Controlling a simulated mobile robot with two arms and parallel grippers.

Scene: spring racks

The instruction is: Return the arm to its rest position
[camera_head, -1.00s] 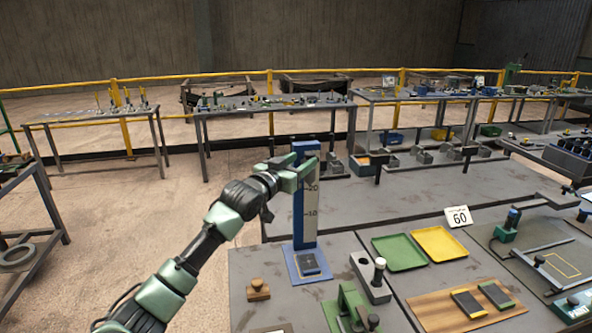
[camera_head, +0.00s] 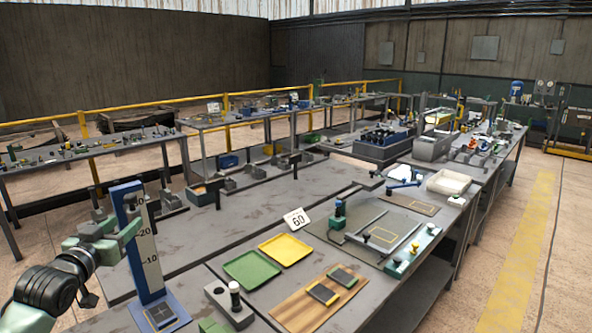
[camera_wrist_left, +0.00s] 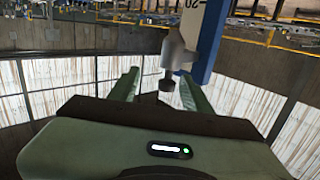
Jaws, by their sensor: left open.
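My left gripper (camera_head: 120,232) is at the left of the head view, beside the upper part of a blue upright gauge (camera_head: 150,262) with a white scale marked 10 and 20. Its green fingers are apart in the left wrist view (camera_wrist_left: 158,76). There, a grey cylindrical piece (camera_wrist_left: 175,52) with a black tip appears between the fingers, in front of the gauge's blue post (camera_wrist_left: 211,40). I cannot tell whether the fingers touch it. The gauge stands upright on a blue base (camera_head: 160,314). My right gripper is not in view.
A grey block with a white-topped knob (camera_head: 235,297) stands right of the gauge. Open floor lies at the right.

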